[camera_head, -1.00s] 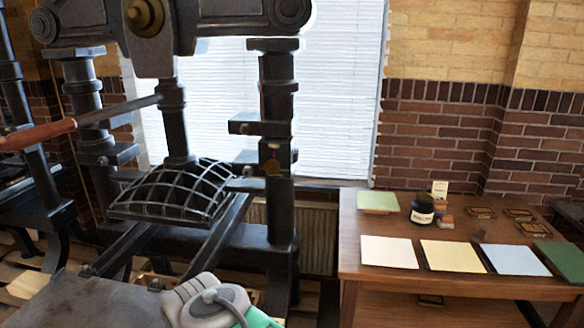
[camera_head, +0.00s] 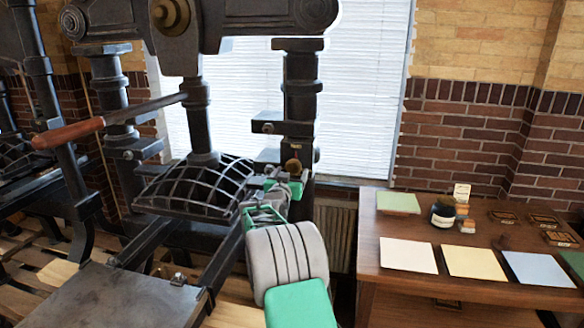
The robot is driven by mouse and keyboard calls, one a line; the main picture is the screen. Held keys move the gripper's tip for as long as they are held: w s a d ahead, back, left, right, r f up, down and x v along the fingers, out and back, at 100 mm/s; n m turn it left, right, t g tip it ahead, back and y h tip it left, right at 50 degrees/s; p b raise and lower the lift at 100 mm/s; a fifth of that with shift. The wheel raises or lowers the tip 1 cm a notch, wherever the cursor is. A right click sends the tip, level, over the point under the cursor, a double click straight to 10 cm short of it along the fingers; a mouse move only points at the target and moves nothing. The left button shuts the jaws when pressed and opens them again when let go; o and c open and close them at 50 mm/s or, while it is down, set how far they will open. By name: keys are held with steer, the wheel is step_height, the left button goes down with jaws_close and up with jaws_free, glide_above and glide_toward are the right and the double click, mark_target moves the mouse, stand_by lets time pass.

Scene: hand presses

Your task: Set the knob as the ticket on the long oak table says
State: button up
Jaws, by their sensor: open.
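A small brass knob (camera_head: 293,165) sits on the dark right-hand upright of the hand press. My gripper (camera_head: 272,180) is open, just below and left of the knob in the picture, and appears empty. Whether it touches the knob I cannot tell. My grey and green wrist fills the lower middle. A small pale ticket (camera_head: 461,193) stands upright at the back of the oak table (camera_head: 400,285) on the right. Its writing is too small to read. The knob's setting and any marks around it are too small to read.
The press (camera_head: 300,95) has a long lever with a wooden handle (camera_head: 68,134) at left and a dark grid frame (camera_head: 195,187) beside my gripper. A radiator (camera_head: 334,235) stands behind.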

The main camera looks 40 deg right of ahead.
steer(key=shift+x, duration=1.05)
steer(key=shift+a, duration=0.1)
steer(key=c, duration=1.4)
steer(key=shift+o, duration=0.2)
